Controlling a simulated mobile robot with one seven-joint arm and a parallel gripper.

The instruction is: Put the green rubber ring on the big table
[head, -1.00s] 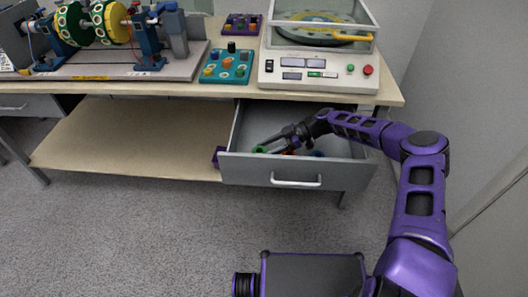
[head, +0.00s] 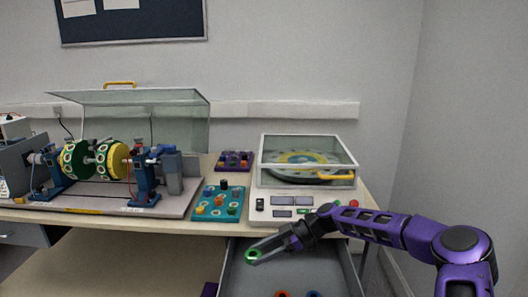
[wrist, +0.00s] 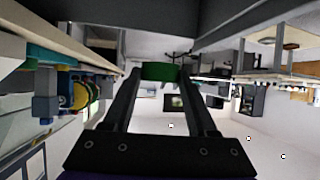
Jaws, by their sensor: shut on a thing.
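The green rubber ring (head: 252,256) is held at the tips of my gripper (head: 262,252), above the left side of the open drawer. In the wrist view the green ring (wrist: 160,71) sits between the two fingertips of my gripper (wrist: 160,76), which are shut on it. The big table (head: 100,220) runs across the scene behind the gripper. The ring is near the table's front edge, on the drawer's side of it.
The open grey drawer (head: 236,278) holds a red ring (head: 283,294) and a blue ring (head: 314,294). On the table stand a teal peg tray (head: 205,214), a purple tray (head: 234,168), a glass-covered turntable machine (head: 300,203) and a rotor rig (head: 110,198). Little bare tabletop shows.

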